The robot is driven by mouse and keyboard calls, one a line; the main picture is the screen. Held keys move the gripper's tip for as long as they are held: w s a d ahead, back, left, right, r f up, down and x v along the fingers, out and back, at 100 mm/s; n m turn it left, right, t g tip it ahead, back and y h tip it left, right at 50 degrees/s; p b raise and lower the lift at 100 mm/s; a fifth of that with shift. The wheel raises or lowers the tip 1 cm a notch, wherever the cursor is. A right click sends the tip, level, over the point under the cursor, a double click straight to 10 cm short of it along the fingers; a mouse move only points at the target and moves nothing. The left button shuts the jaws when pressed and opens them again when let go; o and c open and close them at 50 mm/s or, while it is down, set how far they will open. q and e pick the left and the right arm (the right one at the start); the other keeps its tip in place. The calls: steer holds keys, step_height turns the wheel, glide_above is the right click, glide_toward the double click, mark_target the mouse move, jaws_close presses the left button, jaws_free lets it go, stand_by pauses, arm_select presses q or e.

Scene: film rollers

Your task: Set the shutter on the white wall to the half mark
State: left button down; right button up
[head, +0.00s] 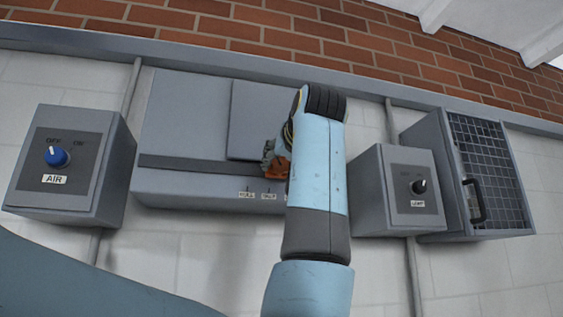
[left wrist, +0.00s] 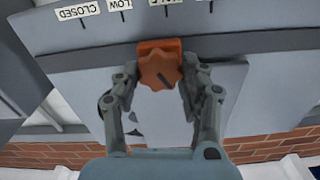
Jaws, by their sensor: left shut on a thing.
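The shutter box (head: 185,118) is a wide grey housing on the white wall, with a raised flat panel (head: 257,118) and a dark horizontal track (head: 195,165). Its orange knob (head: 282,168) is partly hidden by my arm in the head view. In the left wrist view the orange knob (left wrist: 160,70) sits between the fingers of my left gripper (left wrist: 160,85), which is shut on it. That view is upside down; the CLOSED label (left wrist: 77,12) and LOW label (left wrist: 119,4) show. The knob stands close to the HALF tick (left wrist: 166,13), slightly on its LOW side. My right gripper is out of view.
An AIR switch box (head: 65,160) with a blue knob is at the left. A smaller switch box (head: 400,190) with a black knob is right of my arm. A grey cabinet with a mesh door (head: 485,165) and handle stands farther right.

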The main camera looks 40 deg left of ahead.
mark_target(272, 129)
arm_select(q)
steer(key=shift+s+a+f, duration=0.15)
steer(key=shift+a, duration=0.05)
steer(key=c, duration=1)
jaws_free()
steer(key=shift+c, duration=0.2)
steer(key=o, duration=0.3)
steer(key=shift+s+a, duration=0.35)
steer(key=shift+s, duration=0.1)
steer(key=shift+o, duration=0.2)
steer(key=shift+w, duration=0.1)
steer(key=shift+d, duration=0.15)
steer(key=shift+r, duration=0.2)
step_height(272, 129, up, 10)
steer(key=shift+f, duration=0.1)
